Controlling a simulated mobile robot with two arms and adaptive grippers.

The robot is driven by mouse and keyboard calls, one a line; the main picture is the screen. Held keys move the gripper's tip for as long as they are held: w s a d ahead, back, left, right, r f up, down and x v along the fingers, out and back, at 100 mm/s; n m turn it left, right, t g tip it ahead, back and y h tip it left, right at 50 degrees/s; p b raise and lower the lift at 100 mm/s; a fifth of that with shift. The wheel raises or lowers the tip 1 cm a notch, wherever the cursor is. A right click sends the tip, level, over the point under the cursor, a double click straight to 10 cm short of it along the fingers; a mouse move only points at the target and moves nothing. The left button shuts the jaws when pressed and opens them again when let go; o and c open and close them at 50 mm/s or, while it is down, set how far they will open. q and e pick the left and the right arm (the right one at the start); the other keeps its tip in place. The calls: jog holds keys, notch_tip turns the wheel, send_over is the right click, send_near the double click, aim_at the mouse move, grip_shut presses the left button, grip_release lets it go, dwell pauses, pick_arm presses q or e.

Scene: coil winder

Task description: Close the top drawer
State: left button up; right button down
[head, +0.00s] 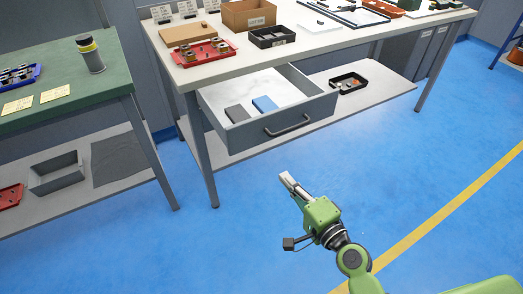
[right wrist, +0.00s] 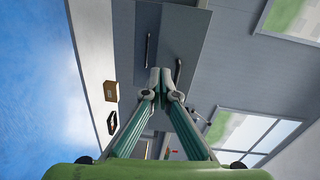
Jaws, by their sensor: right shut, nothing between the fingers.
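The drawer (head: 247,135) under the white-topped workbench is pulled out, with its inside showing. A dark bar handle (head: 287,126) is on its grey front. A dark grey block (head: 237,113) and a blue block (head: 265,104) lie inside. My right gripper (head: 287,179) is in front of and below the drawer, apart from the handle, with clear floor around it. Its fingers are together and empty, as the right wrist view (right wrist: 160,78) also shows. In that view, dark bars show on grey surfaces beyond the fingertips. My left gripper is out of view.
The white bench top (head: 320,39) holds a red tray (head: 206,52), a cardboard box (head: 248,14) and a black bin (head: 271,37). A black tray (head: 348,82) sits on the lower shelf. A green-topped bench (head: 65,75) stands at left. Blue floor in front is clear.

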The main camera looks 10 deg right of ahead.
notch_tip(320, 180, up, 3)
jog(key=t, duration=0.1)
send_near(257, 134)
jog(key=shift+m, duration=0.3)
jog(key=p+x, duration=0.1)
jog(key=x, duration=0.4)
jog(key=shift+w+a+r, duration=0.2)
jog(key=shift+w, duration=0.15)
jog(key=shift+w+a+f, duration=0.1)
jog(key=shift+w+a, duration=0.1)
jog(key=shift+w, duration=0.4)
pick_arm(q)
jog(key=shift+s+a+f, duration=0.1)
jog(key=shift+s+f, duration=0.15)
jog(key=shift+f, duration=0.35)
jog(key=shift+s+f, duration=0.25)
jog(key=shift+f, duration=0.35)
